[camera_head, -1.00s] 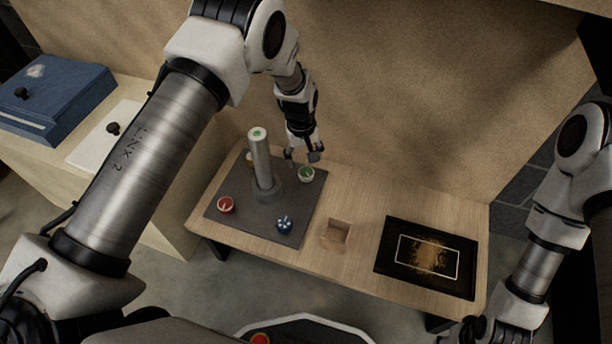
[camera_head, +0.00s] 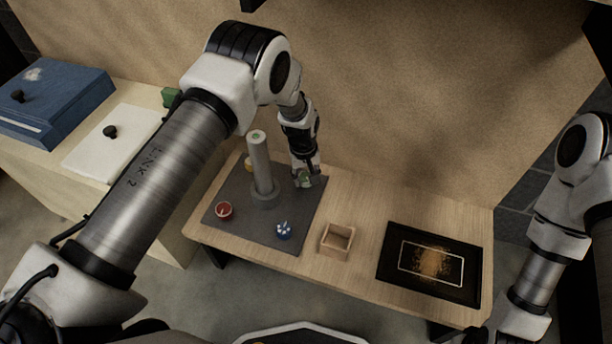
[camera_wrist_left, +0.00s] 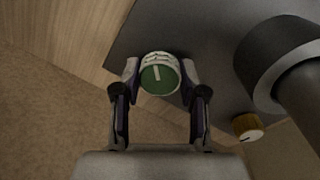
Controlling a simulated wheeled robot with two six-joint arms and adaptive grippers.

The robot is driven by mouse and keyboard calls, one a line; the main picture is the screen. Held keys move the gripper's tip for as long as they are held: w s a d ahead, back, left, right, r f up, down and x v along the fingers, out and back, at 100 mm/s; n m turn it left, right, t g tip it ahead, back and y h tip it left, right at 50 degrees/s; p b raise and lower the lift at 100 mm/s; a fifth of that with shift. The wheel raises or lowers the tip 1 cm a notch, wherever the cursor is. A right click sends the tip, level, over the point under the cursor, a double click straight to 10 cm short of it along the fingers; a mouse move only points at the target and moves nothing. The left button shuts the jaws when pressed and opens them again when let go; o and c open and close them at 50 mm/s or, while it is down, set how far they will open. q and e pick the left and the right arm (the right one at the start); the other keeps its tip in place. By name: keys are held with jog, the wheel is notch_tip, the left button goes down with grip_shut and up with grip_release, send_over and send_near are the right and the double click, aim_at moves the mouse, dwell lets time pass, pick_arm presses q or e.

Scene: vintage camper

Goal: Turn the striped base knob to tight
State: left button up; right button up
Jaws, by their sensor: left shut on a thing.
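The green knob with white stripes around its side (camera_wrist_left: 158,78) sits on the dark grey base plate (camera_head: 238,222), near its back right corner. A white pointer line shows on its green top in the left wrist view. My left gripper (camera_head: 305,178) reaches down over this knob and mostly hides it in the head view. In the left wrist view my left gripper (camera_wrist_left: 160,85) is shut on the knob, one finger on each side. A grey post (camera_head: 261,165) stands upright on the plate, left of the gripper. My right arm shows at the right edge, but its gripper does not.
A red knob (camera_head: 224,210), a blue knob (camera_head: 284,230) and a yellow knob (camera_wrist_left: 246,127) sit around the post. A small wooden box (camera_head: 338,240) and a black tray (camera_head: 393,272) are on the table's right. A blue box (camera_head: 60,95) stands far left.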

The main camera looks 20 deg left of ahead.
pick_arm(q)
jog(key=shift+r+m+p, duration=0.1)
jog(key=shift+m+p, duration=0.85)
jog(key=shift+m, duration=0.25)
jog(key=shift+a+m+p, duration=0.1)
jog(key=shift+m+p, duration=0.6)
jog(key=shift+m, duration=1.2)
jog(key=o, duration=1.1)
jog(key=shift+o, duration=0.2)
